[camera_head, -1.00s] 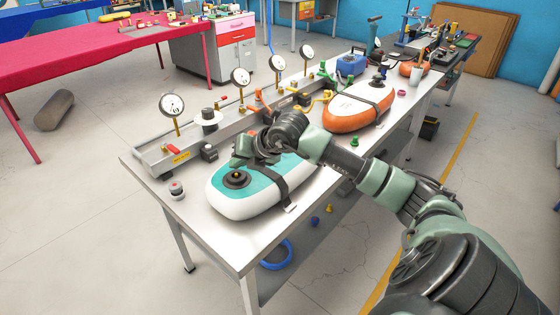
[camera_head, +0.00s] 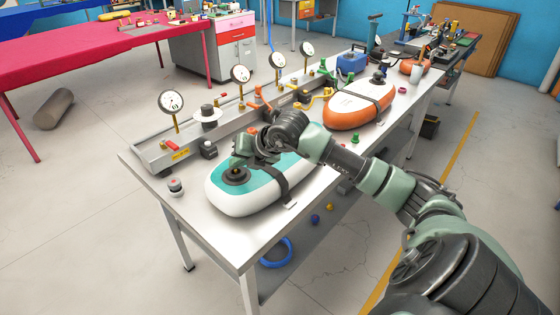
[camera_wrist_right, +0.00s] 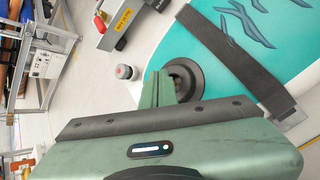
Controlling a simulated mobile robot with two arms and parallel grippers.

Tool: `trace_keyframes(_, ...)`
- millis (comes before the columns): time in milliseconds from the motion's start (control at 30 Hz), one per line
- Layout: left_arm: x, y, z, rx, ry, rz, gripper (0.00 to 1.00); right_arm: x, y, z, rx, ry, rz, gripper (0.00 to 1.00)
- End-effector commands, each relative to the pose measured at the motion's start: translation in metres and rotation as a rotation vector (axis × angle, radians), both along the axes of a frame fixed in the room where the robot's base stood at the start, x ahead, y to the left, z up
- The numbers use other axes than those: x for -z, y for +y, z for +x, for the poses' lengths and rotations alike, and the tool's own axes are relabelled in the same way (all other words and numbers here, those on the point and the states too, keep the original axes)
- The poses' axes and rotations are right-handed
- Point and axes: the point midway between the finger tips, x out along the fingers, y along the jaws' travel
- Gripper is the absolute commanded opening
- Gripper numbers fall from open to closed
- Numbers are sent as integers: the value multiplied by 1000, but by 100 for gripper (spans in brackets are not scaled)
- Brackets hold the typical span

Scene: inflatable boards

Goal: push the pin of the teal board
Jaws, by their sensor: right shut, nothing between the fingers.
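The teal and white board (camera_head: 222,199) lies flat on the near end of the steel bench, with a dark strap across it. Its round black valve (camera_head: 235,178) sits on the teal top near the left end; the pin in its middle is too small and covered to make out clearly. My right gripper (camera_head: 239,164) is shut and empty, its fingertips right over the valve. In the right wrist view the shut fingers (camera_wrist_right: 159,88) overlap the dark valve ring (camera_wrist_right: 186,78); I cannot tell whether they touch the pin. My left gripper is not in view.
A rail with several dial gauges (camera_head: 171,102) runs along the bench's back side. A small grey and red knob (camera_head: 175,187) stands left of the board. An orange and white board (camera_head: 345,117) lies farther along the bench (camera_head: 168,210).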

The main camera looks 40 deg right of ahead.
Motion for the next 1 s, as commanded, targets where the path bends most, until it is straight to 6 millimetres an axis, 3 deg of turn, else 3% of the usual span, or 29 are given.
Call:
trace_keyframes(600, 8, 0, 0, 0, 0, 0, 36, 9, 0, 0, -1, 1, 0, 0)
trace_keyframes(1000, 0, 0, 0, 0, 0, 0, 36, -4, 0, 0, 0, 1, 0, 0)
